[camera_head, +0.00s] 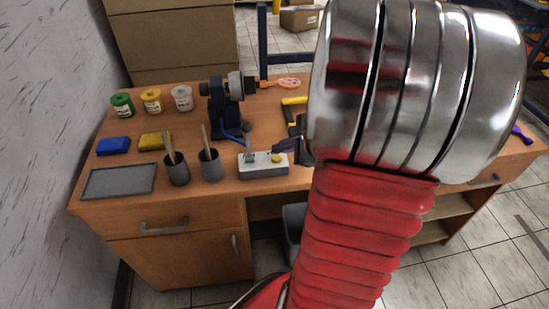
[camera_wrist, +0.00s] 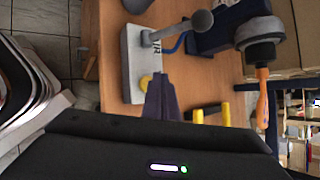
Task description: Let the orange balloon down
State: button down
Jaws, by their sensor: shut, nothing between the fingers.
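The orange balloon (camera_head: 284,83) looks small and flat, with a pale patterned patch. It is at the nozzle end of a dark blue machine (camera_head: 224,105) at the back of the desk. In the wrist view the balloon (camera_wrist: 262,105) hangs off the machine's dark round nozzle (camera_wrist: 258,40). A light grey control box (camera_head: 263,170) with a lever and a yellow button stands at the desk's front. My gripper (camera_head: 283,147) is shut and empty, just above the box's button end. In the wrist view its fingertips (camera_wrist: 160,82) are beside the yellow button (camera_wrist: 146,82); contact cannot be told.
Left of the box are two dark cups (camera_head: 209,165) with brushes, a grey tray (camera_head: 120,181), blue and yellow sponges and three paint jars. A yellow-and-black tool (camera_head: 293,101) lies behind my gripper. My arm hides the desk's right middle.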

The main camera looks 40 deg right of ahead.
aim_at(280, 159)
jog(key=shift+r, duration=2.5)
jog(key=a+r+n+g+y, duration=0.1)
jog(key=a+r+n+g, duration=0.2)
jog(key=a+n, duration=1.1)
jog(key=s+a+r+n+h, duration=0.1)
jog(key=s+a+r+n, duration=0.1)
jog(key=s+a+n, duration=0.2)
jog(key=s+a+r+n+h, duration=0.1)
jog(key=s+a+n, duration=0.4)
jog(key=a, duration=0.5)
jog(key=r+n, duration=0.1)
jog(key=n, duration=0.1)
jog(key=shift+n+g, duration=0.3)
